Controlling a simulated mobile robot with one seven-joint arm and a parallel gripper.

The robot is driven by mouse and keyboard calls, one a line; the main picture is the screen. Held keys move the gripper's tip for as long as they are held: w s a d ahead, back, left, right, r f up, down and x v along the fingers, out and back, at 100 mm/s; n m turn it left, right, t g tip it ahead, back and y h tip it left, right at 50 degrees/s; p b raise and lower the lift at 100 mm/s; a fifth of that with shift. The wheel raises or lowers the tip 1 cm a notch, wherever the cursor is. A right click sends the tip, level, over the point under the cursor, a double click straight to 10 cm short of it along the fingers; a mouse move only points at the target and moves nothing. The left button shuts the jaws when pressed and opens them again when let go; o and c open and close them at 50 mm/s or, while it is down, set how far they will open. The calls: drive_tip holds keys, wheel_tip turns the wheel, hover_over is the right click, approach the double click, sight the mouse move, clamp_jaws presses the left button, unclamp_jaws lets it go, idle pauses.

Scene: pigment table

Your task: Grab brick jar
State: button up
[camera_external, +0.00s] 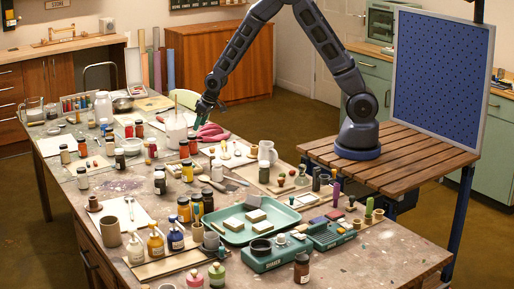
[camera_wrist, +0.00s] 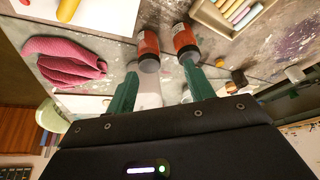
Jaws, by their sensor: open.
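My gripper (camera_wrist: 158,84) is open and empty, with its two green fingers apart. In the wrist view, two dark-capped jars with brick-red contents lie ahead of the fingertips: a left jar (camera_wrist: 148,52) and a right jar (camera_wrist: 186,44). I cannot tell which one is the brick jar. The right jar shows just beyond the right fingertip. In the external view my gripper (camera_external: 206,103) hangs above the far part of the table, near a whitish container (camera_external: 175,130). Small reddish jars (camera_external: 139,129) stand left of that container.
A pink cloth (camera_wrist: 66,62) lies left of the jars; it also shows in the external view (camera_external: 211,132). A tray of coloured sticks (camera_wrist: 232,14) lies at upper right in the wrist view. Many other jars, papers and a teal tray (camera_external: 238,236) crowd the table (camera_external: 350,265).

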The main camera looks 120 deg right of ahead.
sight(194, 140)
drive_tip(key=shift+s+d+x, duration=0.3)
drive_tip(key=shift+x, duration=2)
drive_tip(key=shift+s+d+x, duration=0.3)
drive_tip(key=shift+d+x, duration=0.05)
drive_tip(key=shift+x, duration=1.95)
drive_tip(key=shift+s+d+x, duration=0.25)
drive_tip(key=shift+d+x, duration=0.05)
drive_tip(key=shift+x, duration=1.95)
drive_tip(key=shift+r, duration=0.15)
drive_tip(key=shift+c, duration=0.2)
drive_tip(key=c, duration=0.7)
